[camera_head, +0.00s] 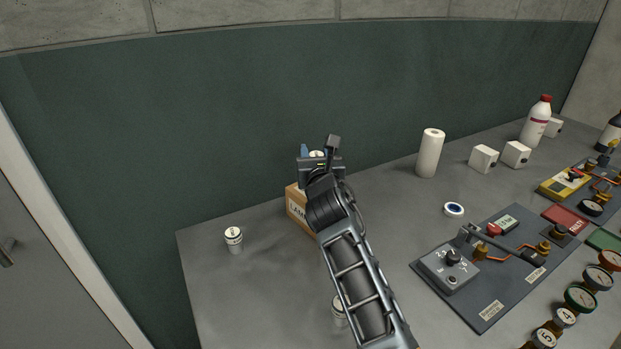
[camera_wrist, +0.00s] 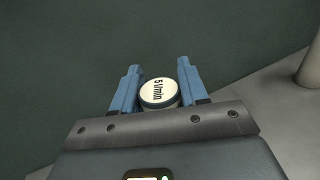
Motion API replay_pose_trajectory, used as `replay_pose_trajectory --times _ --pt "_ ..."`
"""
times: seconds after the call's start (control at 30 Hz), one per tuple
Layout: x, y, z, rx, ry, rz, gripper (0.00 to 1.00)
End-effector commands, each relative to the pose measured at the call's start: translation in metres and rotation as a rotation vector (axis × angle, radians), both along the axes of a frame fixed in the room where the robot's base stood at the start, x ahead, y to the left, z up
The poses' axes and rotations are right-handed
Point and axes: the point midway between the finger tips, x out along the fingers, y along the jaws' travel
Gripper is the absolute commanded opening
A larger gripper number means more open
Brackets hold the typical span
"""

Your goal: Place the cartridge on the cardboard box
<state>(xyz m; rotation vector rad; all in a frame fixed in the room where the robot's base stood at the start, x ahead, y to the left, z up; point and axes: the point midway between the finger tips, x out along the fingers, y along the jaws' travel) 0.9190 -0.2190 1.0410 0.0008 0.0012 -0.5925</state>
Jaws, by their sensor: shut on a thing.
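The cartridge is a small white cylinder with a dark band and "5 l/min" on its top; it shows in the wrist view (camera_wrist: 160,92), between the blue fingers. My gripper (camera_wrist: 157,80) is shut on it. In the head view my gripper (camera_head: 318,157) is over the cardboard box, with only a bit of the cartridge (camera_head: 317,154) visible. The brown cardboard box (camera_head: 296,207) stands near the back of the bench, its label partly covered by my arm. I cannot tell whether the cartridge touches the box. The box does not show in the wrist view.
A similar white cylinder (camera_head: 234,239) stands on the left of the grey bench (camera_head: 265,285); another (camera_head: 338,312) is partly behind my arm. A white roll (camera_head: 430,153), small white boxes (camera_head: 483,158) and a dark panel with fittings (camera_head: 482,312) are to the right.

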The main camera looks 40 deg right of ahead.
Motion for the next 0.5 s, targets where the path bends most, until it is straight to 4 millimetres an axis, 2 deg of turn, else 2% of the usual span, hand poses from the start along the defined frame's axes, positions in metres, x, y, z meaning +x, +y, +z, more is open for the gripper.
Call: replay_pose_trajectory --times 0.1,0.23,0.4,0.5 --pt "0.003 0.011 -0.007 0.0 -0.001 0.001 0.1" --pt "0.004 0.014 -0.013 0.0 0.0 0.0 0.1" --pt "0.004 0.014 -0.039 0.0 0.001 0.001 0.1" --pt "0.004 0.014 -0.047 0.001 0.0 0.0 0.1"
